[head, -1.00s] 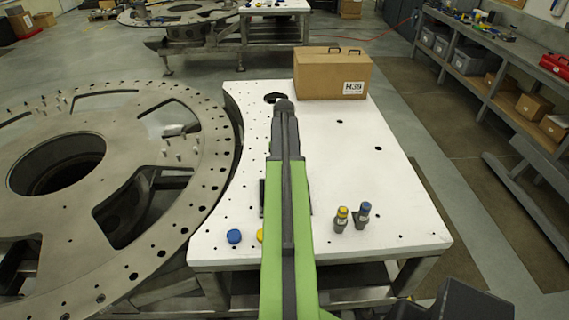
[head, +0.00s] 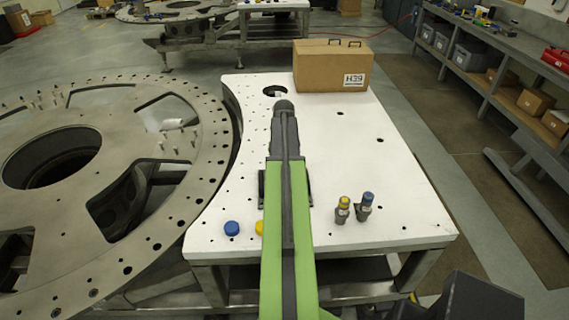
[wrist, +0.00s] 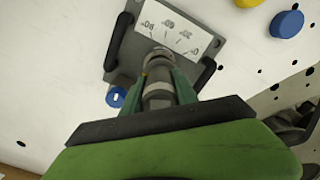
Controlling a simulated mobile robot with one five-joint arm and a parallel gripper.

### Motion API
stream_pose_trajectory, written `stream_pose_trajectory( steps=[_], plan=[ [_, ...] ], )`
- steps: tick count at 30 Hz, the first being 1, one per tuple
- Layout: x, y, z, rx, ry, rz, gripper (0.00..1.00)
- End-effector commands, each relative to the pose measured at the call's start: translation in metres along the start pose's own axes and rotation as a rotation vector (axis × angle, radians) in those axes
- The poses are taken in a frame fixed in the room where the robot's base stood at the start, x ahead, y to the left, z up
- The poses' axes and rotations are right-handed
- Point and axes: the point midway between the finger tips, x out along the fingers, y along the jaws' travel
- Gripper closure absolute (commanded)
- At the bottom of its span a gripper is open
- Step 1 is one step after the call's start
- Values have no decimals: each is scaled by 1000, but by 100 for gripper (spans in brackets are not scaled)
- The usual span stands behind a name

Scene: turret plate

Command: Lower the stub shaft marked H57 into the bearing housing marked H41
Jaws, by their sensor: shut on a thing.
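In the wrist view my gripper (wrist: 159,90) is shut on a grey metal stub shaft (wrist: 157,76), between its green fingers. No mark is readable on the shaft. Beyond its end lies a grey plate (wrist: 122,68) with a white printed label and dark handle-like bars at two sides. I cannot tell whether the shaft touches the plate. In the head view my arm hides the gripper and the shaft; only dark edges (head: 262,188) show beside the arm. No housing marked H41 can be made out.
Two upright shafts, yellow-topped (head: 342,211) and blue-topped (head: 365,207), stand right of my arm. A blue cap (head: 232,228) and a yellow cap (head: 260,227) lie left. A box marked H39 (head: 325,67) stands at the back. The white table (head: 390,185) is clear at right.

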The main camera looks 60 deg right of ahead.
Motion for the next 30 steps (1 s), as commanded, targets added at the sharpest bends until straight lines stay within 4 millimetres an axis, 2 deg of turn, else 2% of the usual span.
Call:
stream_pose_trajectory(
  steps=[13,30],
  plan=[
    [25,0,0,-1,0,0,100],
    [27,-1,-1,-2,0,0,100]
  ],
)
